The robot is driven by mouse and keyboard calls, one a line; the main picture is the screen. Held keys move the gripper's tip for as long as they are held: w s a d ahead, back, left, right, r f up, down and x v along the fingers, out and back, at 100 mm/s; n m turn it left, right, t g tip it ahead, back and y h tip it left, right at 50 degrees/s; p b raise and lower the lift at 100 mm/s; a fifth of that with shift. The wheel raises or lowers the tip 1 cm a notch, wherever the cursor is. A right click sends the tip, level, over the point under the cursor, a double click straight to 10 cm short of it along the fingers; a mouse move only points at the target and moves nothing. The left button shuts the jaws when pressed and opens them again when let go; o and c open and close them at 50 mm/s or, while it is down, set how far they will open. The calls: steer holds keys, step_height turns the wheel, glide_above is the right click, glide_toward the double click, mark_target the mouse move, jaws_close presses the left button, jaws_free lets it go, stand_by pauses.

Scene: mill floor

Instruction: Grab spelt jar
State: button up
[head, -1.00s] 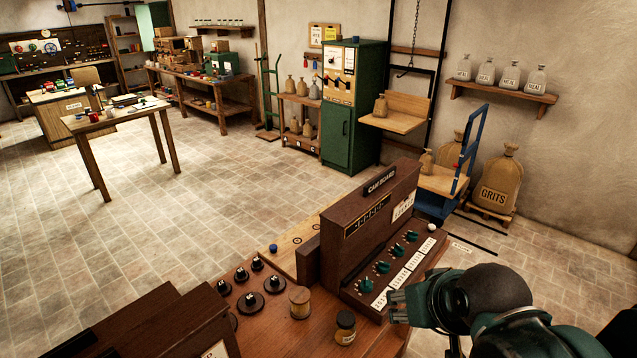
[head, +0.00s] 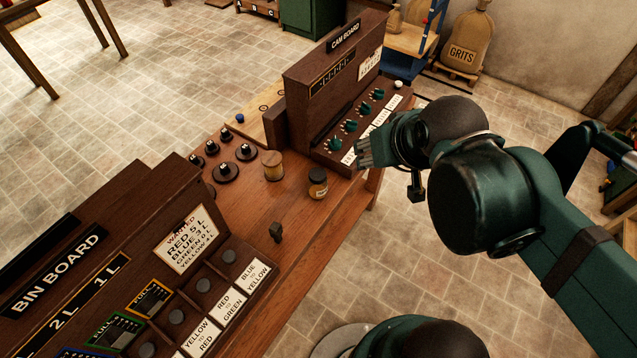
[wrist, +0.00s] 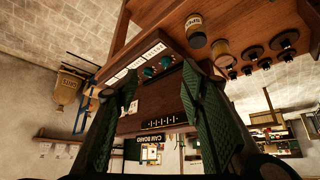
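A small jar with a dark lid and a pale label (head: 318,184) stands upright on the wooden bench, in front of the cam board. It also shows in the wrist view (wrist: 196,32), upside down near the top; its label looks like SPELT but is small. A second jar with a light wooden lid (head: 273,166) stands just left of it, and in the wrist view (wrist: 222,52) beside it. My gripper (head: 366,152) is above and right of the dark-lidded jar in the head view, apart from it. In the wrist view its green fingers (wrist: 158,88) are spread with nothing between them.
The cam board (head: 320,92) with green knobs stands close behind the jars. Round black-knobbed weights (head: 227,172) sit left of them, and a small dark lever (head: 276,231) stands in front. The bin board (head: 90,255) fills the lower left. Bare bench (head: 270,208) lies between.

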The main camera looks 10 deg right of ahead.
steer(key=o, duration=0.5)
steer(key=shift+c, duration=0.2)
steer(key=n+g, duration=0.4)
steer(key=n, duration=0.2)
glide_toward(319, 174)
steer(key=d+r, duration=0.3)
steer(key=d, duration=0.2)
steer(key=a+f+n, duration=0.1)
steer(key=f, duration=0.2)
steer(key=w+a+f+n+g+p, duration=0.1)
steer(key=a+f+n, duration=0.1)
steer(key=f, duration=0.1)
steer(key=w+a+f+n+g+y, duration=0.1)
steer(key=f, duration=0.2)
steer(key=shift+w+a+f+n, duration=0.15)
steer(key=shift+w+f+n, duration=0.1)
steer(key=shift+n, duration=0.05)
steer(key=shift+a+f+n, duration=0.25)
steer(key=shift+f+n, duration=0.05)
steer(key=shift+f, duration=0.5)
steer(key=shift+f, duration=0.1)
